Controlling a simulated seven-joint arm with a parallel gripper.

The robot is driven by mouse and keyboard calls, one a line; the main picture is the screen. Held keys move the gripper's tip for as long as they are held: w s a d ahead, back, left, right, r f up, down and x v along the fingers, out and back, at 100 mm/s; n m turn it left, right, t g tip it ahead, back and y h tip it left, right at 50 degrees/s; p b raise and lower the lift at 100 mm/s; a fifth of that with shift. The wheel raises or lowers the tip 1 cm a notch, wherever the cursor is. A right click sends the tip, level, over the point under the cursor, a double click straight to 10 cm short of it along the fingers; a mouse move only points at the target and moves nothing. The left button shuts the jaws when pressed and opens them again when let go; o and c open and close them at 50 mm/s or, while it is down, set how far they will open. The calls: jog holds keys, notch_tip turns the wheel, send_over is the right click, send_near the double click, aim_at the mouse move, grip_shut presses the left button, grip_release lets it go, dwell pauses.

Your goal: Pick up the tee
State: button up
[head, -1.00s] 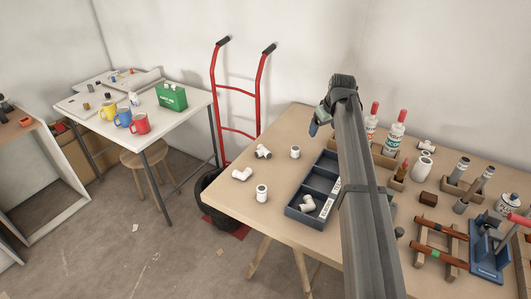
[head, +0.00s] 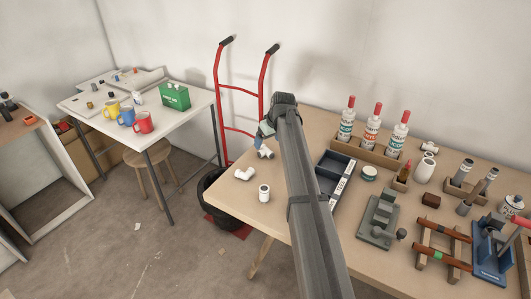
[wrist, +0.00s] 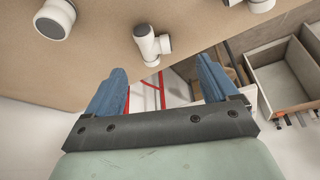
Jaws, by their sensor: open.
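The white tee (head: 265,153) lies on the wooden workbench near its left edge, partly hidden by my gripper in the head view. The tee (wrist: 150,43) shows whole in the wrist view, just past the fingertips and between their lines. My gripper (head: 264,132) is right by the tee in the head view. In the wrist view its two blue fingers (wrist: 165,78) are spread apart with nothing between them.
A white elbow (head: 244,174) and a white coupling (head: 264,193) lie nearby on the workbench (head: 240,205). A dark divided tray (head: 328,188) is partly behind my arm. The red hand truck (head: 239,90) stands beyond the bench edge. Bottles (head: 371,132) stand at the back.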

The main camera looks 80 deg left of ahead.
aim_at(264, 150)
jog(key=shift+x, duration=1.2)
jog(key=shift+w+a+x, duration=0.15)
jog(key=shift+a+x, duration=0.05)
jog(key=shift+x, duration=1.05)
jog(key=shift+w+a+x, duration=0.1)
jog(key=shift+a+x, duration=0.15)
jog(key=shift+x, duration=1)
jog(key=shift+r, duration=0.1)
jog(key=c, duration=1.2)
jog(key=shift+o, duration=0.2)
